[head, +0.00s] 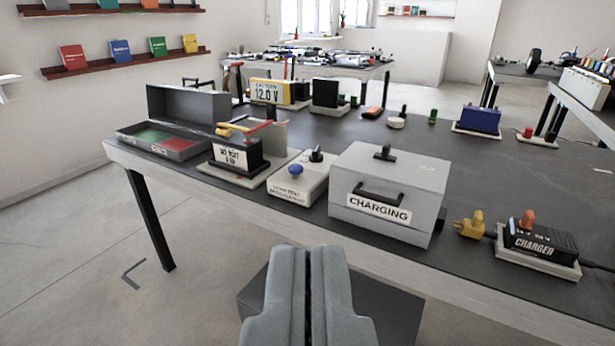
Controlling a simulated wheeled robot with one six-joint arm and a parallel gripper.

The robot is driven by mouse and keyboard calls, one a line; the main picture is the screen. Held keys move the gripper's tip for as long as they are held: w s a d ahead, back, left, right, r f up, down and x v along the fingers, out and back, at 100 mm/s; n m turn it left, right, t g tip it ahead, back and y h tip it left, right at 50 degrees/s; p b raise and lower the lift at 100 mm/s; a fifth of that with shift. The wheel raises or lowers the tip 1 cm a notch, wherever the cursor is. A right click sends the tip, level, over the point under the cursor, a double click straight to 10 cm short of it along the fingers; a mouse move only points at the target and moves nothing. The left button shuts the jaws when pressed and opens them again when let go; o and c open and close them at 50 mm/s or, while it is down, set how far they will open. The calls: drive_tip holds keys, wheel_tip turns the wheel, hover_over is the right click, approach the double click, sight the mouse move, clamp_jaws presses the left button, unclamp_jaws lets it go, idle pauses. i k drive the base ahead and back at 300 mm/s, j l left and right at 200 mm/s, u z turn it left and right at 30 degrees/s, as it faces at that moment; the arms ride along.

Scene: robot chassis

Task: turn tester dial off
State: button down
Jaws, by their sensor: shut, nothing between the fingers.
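My gripper (308,262) is at the bottom centre, its two grey fingers side by side and shut, with nothing held. It is in front of the table's near edge, apart from everything on the table. I cannot tell for sure which device is the tester. A yellow unit reading 12.0 V (268,92) stands toward the back left. A black unit with a white display (231,155) stands near the front left; its text is hard to read. A pale box with a blue knob (296,170) stands right of it. No dial setting is readable.
A grey CHARGING box (390,186) with a black handle stands on the dark table (445,290). A black charger (541,240) and a yellow plug (470,226) are to its right. A grey open case (188,106) is at the left.

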sight(315, 156)
drive_tip(key=i+j, duration=0.15)
drive_tip(key=i, duration=0.3)
drive_tip(key=i+j+u, duration=0.1)
drive_tip(key=i, duration=0.35)
drive_tip(key=i+j, duration=0.2)
drive_tip(key=i, duration=0.3)
